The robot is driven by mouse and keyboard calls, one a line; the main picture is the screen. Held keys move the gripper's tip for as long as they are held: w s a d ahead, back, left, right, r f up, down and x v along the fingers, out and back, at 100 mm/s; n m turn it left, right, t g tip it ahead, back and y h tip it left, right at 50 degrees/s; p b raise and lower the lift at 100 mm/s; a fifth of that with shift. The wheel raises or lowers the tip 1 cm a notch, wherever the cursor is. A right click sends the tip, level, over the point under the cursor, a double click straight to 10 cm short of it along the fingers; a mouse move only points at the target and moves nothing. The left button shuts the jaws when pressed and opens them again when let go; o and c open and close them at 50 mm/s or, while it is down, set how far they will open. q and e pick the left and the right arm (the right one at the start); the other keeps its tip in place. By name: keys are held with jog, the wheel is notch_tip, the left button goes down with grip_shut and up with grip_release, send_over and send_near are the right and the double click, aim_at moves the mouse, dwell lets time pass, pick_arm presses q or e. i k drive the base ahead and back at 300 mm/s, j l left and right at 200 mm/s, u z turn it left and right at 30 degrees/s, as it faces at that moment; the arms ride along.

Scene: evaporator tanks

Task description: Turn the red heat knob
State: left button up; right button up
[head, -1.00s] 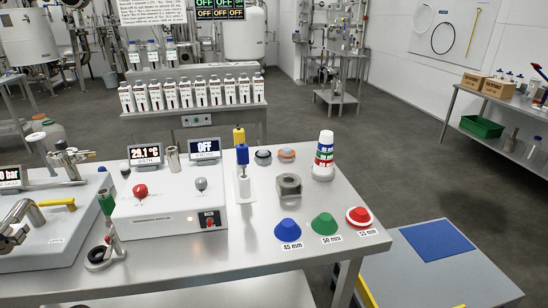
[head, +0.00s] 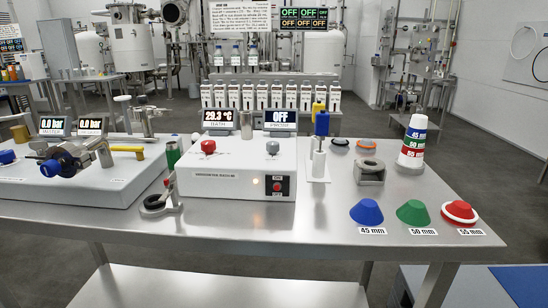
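The red heat knob (head: 208,147) sits on the left part of the top of a white control box (head: 235,178) on the steel table. Behind it a display (head: 218,118) reads 29.3 °C. A red switch (head: 279,185) and a small lit orange lamp are on the box's front. Neither of my grippers shows in the head view.
Left of the box is a white unit (head: 80,185) with a blue-ended valve and a yellow handle (head: 127,149). A ring stand (head: 160,203) is close by. Right are a blue-topped tool (head: 320,150), a metal block (head: 370,172) and blue, green and red cones (head: 459,214). The table's front strip is clear.

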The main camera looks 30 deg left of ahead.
aim_at(208, 146)
jog(key=u, duration=1.15)
